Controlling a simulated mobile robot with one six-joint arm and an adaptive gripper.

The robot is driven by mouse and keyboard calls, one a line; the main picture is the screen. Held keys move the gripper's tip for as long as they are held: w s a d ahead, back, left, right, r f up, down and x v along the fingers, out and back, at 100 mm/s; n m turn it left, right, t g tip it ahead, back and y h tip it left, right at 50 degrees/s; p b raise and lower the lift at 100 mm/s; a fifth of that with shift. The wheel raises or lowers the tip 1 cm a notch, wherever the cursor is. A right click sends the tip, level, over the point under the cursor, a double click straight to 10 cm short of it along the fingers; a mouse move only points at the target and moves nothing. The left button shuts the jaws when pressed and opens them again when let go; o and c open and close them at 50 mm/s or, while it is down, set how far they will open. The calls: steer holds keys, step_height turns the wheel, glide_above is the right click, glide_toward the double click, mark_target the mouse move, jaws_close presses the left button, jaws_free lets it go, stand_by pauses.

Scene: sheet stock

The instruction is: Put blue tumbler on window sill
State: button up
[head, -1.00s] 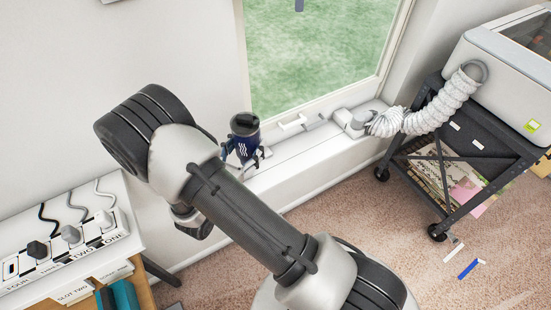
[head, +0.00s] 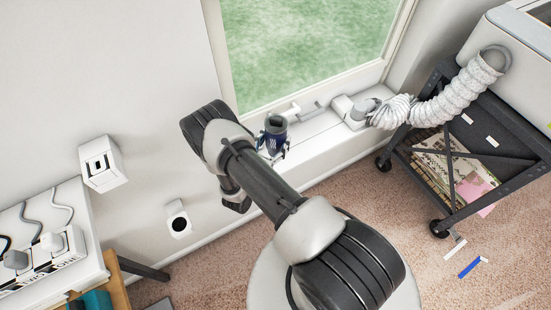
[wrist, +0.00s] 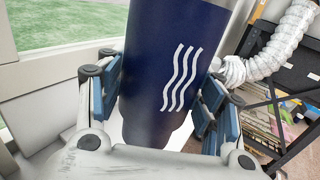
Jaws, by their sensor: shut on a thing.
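The blue tumbler (head: 275,133) is dark blue with a black lid and white wavy lines. It stands about upright at the window sill (head: 316,126). In the wrist view the tumbler (wrist: 172,70) fills the middle, between the blue-padded fingers of my gripper (wrist: 160,105). My gripper (head: 273,146) is shut on it. The head view does not show clearly whether its base touches the sill, and the wrist view hides the base behind the gripper body.
A white ribbed hose (head: 450,104) runs from a fitting on the sill to a machine on a black cart (head: 462,160) at the right. A window handle (head: 290,113) is close behind the tumbler. White boxes (head: 103,165) are on the left wall.

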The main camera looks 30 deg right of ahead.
step_height(320, 180, down, 10)
steer(key=b, duration=0.3)
steer(key=shift+f+b, duration=0.2)
steer(key=shift+b, duration=0.1)
steer(key=shift+f, duration=0.1)
steer(key=o, duration=1.3)
steer(key=shift+c, duration=0.2)
